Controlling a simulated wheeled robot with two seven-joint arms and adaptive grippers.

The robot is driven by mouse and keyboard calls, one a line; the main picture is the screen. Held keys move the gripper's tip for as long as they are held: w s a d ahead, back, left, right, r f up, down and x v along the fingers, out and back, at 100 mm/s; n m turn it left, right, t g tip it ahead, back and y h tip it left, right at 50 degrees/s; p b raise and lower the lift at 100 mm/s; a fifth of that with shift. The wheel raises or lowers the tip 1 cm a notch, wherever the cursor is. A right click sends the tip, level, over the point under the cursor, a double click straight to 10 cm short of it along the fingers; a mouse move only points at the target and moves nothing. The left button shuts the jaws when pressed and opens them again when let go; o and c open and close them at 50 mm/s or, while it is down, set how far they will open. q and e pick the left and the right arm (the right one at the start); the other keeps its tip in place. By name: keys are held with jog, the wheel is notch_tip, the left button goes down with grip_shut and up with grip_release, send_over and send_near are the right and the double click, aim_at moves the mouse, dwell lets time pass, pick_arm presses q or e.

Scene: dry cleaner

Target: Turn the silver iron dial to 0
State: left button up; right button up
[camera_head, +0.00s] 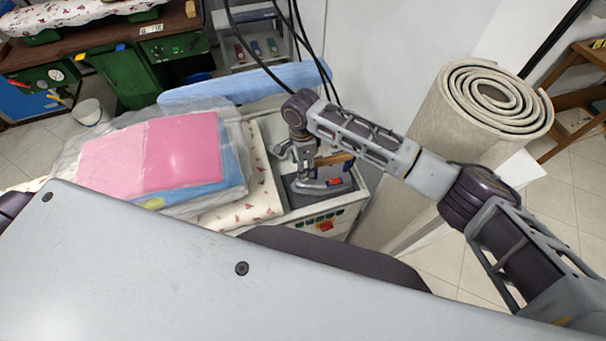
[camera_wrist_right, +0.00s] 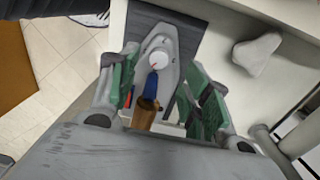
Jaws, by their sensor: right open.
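The silver iron (camera_head: 318,187) rests on a dark pad on the ironing table, partly hidden by my right gripper in the head view. It has a wooden handle and a red part on its side. In the right wrist view the iron (camera_wrist_right: 178,35) carries a round white dial (camera_wrist_right: 160,62) with a small red mark toward its lower left. No numbers are readable. My right gripper (camera_head: 299,158) is above the iron. In the wrist view its green-padded fingers (camera_wrist_right: 160,75) are apart, one on each side of the dial, and nothing is held. My left gripper is out of view.
Folded pink and blue cloth (camera_head: 165,158) in clear plastic lies on the patterned board, left of the iron. A rolled carpet (camera_head: 445,140) stands right of the table. A white lump (camera_wrist_right: 257,53) sits beside the iron.

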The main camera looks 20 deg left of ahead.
jog(key=shift+s+f+b, duration=0.15)
jog(key=shift+f+b, duration=0.35)
jog(key=shift+f, duration=2.5)
jog(key=shift+d, duration=0.1)
jog(key=c, duration=1)
